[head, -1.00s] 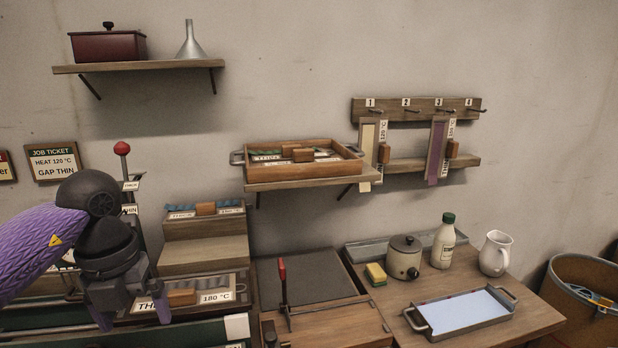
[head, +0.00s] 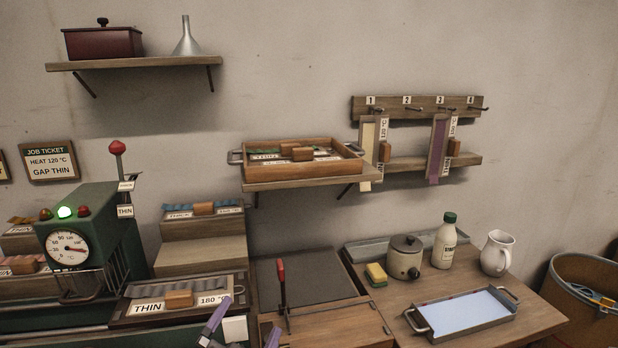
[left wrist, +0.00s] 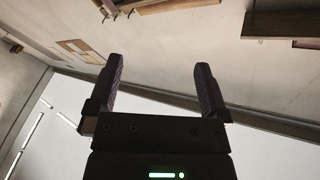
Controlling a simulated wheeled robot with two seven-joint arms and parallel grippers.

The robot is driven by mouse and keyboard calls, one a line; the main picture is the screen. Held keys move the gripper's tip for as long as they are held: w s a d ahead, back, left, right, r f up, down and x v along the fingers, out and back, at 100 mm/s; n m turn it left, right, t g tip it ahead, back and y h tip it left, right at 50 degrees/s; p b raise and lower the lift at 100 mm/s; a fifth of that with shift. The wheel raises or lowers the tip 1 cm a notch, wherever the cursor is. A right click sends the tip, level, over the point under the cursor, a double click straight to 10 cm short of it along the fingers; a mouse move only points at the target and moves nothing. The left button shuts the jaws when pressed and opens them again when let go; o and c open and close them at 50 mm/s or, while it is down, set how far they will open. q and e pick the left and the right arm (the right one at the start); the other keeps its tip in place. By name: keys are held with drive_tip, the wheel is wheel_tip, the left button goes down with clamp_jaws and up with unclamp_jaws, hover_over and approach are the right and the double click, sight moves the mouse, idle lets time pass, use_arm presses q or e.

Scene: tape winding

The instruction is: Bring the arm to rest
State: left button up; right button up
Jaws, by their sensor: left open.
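My left gripper (head: 244,328) shows only as two purple fingertips at the bottom edge of the head view, in front of the bench. The rest of that arm is out of the picture there. In the left wrist view its two fingers (left wrist: 158,78) stand wide apart with nothing between them, and wall and ceiling show beyond. My right gripper is not in view.
A green machine (head: 95,225) with a dial, lit green lamp and red-knobbed lever stands at left. A THIN 180 °C tray (head: 130,321) lies near the fingertips. A red-handled lever (head: 282,285) stands right of them. Shelves and numbered hooks line the wall.

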use_arm(q)
drive_tip(key=s+a+f+n+g+y, duration=0.3)
drive_tip(key=s+f+g, duration=0.2)
drive_tip(key=f, duration=0.3)
drive_tip(key=s+a+f+n+g+y, duration=0.3)
drive_tip(key=s+f+n+g, duration=0.15)
drive_tip(key=f, duration=0.25)
drive_tip(key=s+f+g+h, duration=0.1)
drive_tip(key=s+f+g, duration=0.25)
drive_tip(key=s, duration=0.35)
drive_tip(key=s+f+g, duration=0.3)
drive_tip(key=s+g, duration=0.1)
drive_tip(key=s, duration=0.3)
drive_tip(key=s+a+f+g, duration=0.1)
drive_tip(key=s+f, duration=0.1)
drive_tip(key=f, duration=0.7)
drive_tip(key=s+f, duration=0.2)
drive_tip(key=f, duration=0.6)
drive_tip(key=s+a+f+g, duration=0.1)
drive_tip(key=s+a+f, duration=0.3)
drive_tip(key=s+f, duration=0.6)
drive_tip(key=s, duration=0.3)
drive_tip(key=shift+s+a+y, duration=0.2)
drive_tip(key=shift+s+y, duration=0.1)
